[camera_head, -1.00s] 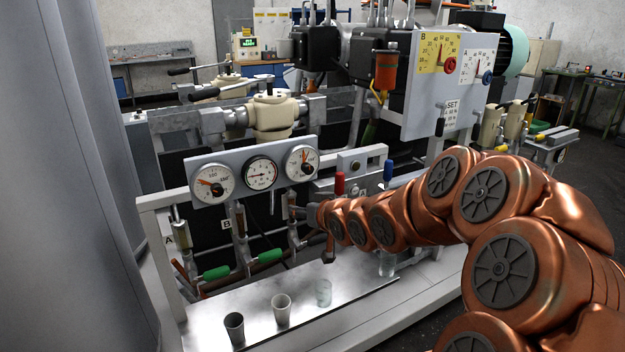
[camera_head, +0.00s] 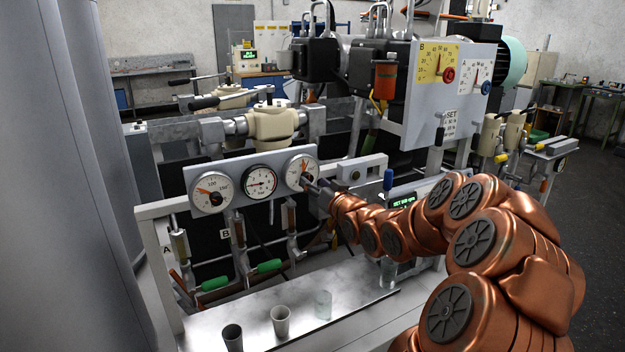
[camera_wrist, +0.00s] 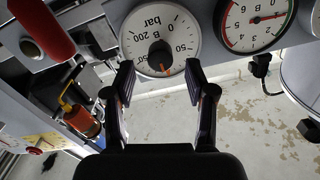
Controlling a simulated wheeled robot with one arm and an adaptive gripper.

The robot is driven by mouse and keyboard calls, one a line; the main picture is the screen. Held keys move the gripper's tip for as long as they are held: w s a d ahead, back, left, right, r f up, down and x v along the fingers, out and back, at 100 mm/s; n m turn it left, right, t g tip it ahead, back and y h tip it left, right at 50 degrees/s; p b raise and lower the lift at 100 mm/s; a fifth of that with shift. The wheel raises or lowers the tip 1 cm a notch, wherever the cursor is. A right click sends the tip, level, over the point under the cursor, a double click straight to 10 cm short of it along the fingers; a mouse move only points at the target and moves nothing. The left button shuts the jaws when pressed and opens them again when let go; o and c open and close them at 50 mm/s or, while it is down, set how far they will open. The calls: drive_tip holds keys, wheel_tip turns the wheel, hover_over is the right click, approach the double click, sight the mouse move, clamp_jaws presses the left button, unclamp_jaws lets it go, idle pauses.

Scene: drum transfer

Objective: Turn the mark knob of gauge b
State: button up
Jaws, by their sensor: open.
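Gauge b (camera_head: 299,168) is the round white dial at the right end of the three-gauge panel. In the wrist view gauge b (camera_wrist: 186,32) fills the top middle, its face tilted, with the letter B readable. Its dark mark knob (camera_wrist: 160,53) sits at the dial's centre, with an orange mark beside it. My gripper (camera_head: 309,183) is in front of this gauge and hides part of it. In the wrist view my gripper (camera_wrist: 160,72) is open, one finger on each side of the knob's line, with visible gaps. I cannot tell how far the tips are from the dial.
A middle gauge (camera_head: 260,182) and a left gauge (camera_head: 212,194) share the grey panel. A red handle (camera_wrist: 42,28) lies close to my gripper in the wrist view. Cups (camera_head: 281,321) stand on the metal tray below.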

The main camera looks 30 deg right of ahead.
drive_tip(key=shift+w+d, duration=0.1)
drive_tip(key=shift+w, duration=1.1)
clamp_jaws()
drive_tip(key=shift+r+p, duration=0.1)
drive_tip(key=shift+p, duration=0.2)
